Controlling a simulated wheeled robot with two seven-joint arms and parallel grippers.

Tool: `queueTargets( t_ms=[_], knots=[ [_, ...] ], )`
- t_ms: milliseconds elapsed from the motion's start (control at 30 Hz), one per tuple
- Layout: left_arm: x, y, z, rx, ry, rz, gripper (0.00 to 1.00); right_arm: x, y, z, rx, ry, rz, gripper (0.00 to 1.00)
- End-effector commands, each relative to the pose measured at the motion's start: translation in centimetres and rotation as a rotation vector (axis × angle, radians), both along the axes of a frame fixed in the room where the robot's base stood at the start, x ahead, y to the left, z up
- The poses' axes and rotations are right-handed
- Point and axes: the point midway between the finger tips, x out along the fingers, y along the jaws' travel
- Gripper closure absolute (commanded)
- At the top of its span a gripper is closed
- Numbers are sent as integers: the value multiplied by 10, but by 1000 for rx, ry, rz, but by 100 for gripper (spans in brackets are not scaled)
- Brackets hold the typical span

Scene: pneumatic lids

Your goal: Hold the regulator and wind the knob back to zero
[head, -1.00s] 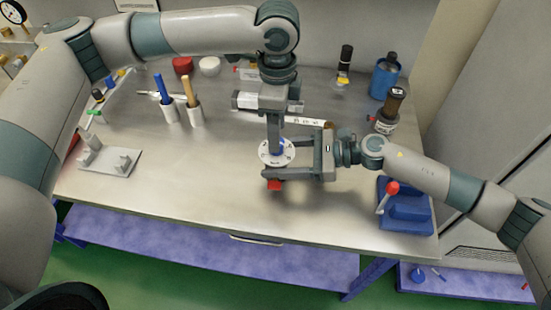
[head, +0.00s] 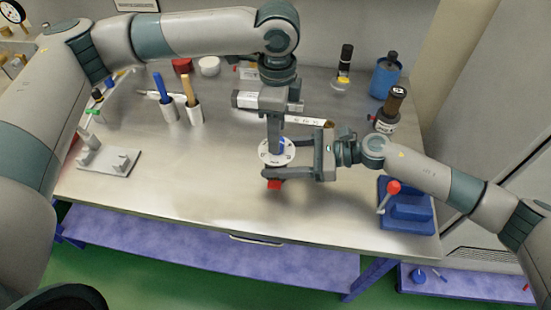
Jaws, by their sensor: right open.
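The regulator stands on the metal bench near its middle. My right gripper (head: 287,159) comes in from the right, open, with one finger behind the regulator and one in front. Whether these fingers touch its body is hidden.
A blue block with a red-knobbed lever (head: 405,214) is at the bench's right. A grey fixture plate (head: 108,161) and two white holders (head: 195,115) are to the left. Bottles and a blue canister (head: 384,79) stand behind. The front of the bench is clear.

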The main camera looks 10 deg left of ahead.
Motion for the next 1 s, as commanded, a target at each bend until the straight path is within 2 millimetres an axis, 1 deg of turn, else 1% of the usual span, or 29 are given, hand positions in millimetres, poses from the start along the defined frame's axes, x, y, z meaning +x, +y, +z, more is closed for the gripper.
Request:
queueTargets(
  t_ms=[267, 300, 367, 400, 433, 1000],
  knots=[
    [0, 0, 0, 0, 0, 0, 53, 0, 0, 0, 0, 1, 0, 39],
    [0, 0, 0, 0, 0, 0, 53, 0, 0, 0, 0, 1, 0, 49],
    [0, 0, 0, 0, 0, 0, 53, 0, 0, 0, 0, 1, 0, 63],
    [0, 0, 0, 0, 0, 0, 53, 0, 0, 0, 0, 1, 0, 73],
    [0, 0, 0, 0, 0, 0, 53, 0, 0, 0, 0, 1, 0, 78],
    [0, 0, -4, 0, 0, 0, 53, 0, 0, -2, 1, 1, 0, 78]
  ],
)
